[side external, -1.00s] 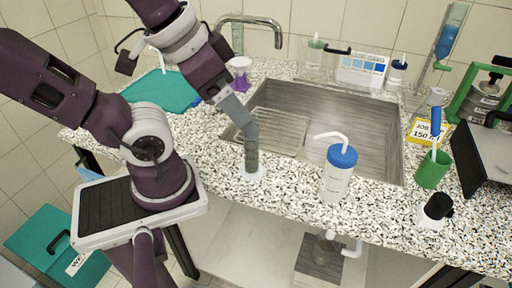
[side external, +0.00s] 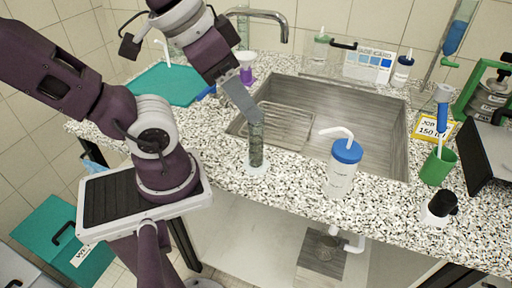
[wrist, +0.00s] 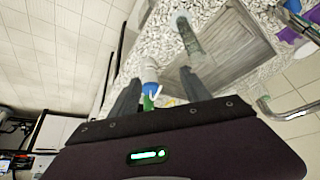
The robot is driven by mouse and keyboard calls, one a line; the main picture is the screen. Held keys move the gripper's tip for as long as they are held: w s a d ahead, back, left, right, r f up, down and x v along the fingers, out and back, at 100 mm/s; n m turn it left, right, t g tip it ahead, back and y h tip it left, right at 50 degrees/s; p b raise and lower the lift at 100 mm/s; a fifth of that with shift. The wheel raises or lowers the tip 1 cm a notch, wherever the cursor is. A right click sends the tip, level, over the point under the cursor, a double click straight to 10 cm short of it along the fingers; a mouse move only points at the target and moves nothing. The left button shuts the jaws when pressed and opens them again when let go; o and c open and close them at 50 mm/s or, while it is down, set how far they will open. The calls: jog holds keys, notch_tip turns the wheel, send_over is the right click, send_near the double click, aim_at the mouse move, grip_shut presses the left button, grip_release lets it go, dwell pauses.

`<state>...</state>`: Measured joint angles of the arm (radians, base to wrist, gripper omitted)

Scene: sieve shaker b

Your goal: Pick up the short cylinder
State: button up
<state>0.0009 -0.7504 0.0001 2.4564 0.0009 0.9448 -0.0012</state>
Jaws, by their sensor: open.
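A clear, greenish-grey cylinder (side external: 256,150) stands upright on a white base on the speckled counter, in front of the sink. I take it as the short cylinder. My gripper (side external: 250,112) is by its top end in the side view, pointing down and to the right; the fingers partly overlap the cylinder's top, so contact is unclear. In the wrist view the two dark fingers (wrist: 160,88) are apart with nothing gripped between them. There the cylinder (wrist: 190,38) lies beyond the tips, nearer the right finger.
A steel sink (side external: 385,150) lies behind the cylinder. A white wash bottle with blue cap (side external: 347,151) stands to the right. A green cup (side external: 438,167) and a black-topped item (side external: 440,206) are farther right. A teal tray (side external: 170,85) lies back left. A tap (side external: 262,13) arches over the sink.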

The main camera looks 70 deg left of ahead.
jog(key=w+a+r+m+t+y, duration=0.2)
jog(key=w+a+r+t, duration=0.3)
jog(key=w+a+r, duration=0.45)
jog(key=w+a+r+m+t+y, duration=0.25)
jog(key=w+a+r+t, duration=0.35)
jog(key=w, duration=0.7)
jog(key=m+g+h, duration=1.1)
jog(key=g+h, duration=0.1)
jog(key=h, duration=0.5)
send_over(260, 140)
jog(key=a, duration=0.3)
notch_tip(260, 140, down, 12)
jog(key=shift+n+g+h, duration=0.25)
jog(key=shift+g+h, duration=0.1)
jog(key=shift+g, duration=0.15)
jog(key=f, duration=1.9)
jog(key=shift+s+f, duration=0.25)
jog(key=x, duration=0.4)
jog(key=shift+d+f, duration=0.15)
jog(key=shift+d, duration=0.1)
jog(key=shift+w+d+f, duration=0.1)
jog(key=shift+d+f, duration=0.05)
jog(key=shift+d, duration=0.1)
grip_shut()
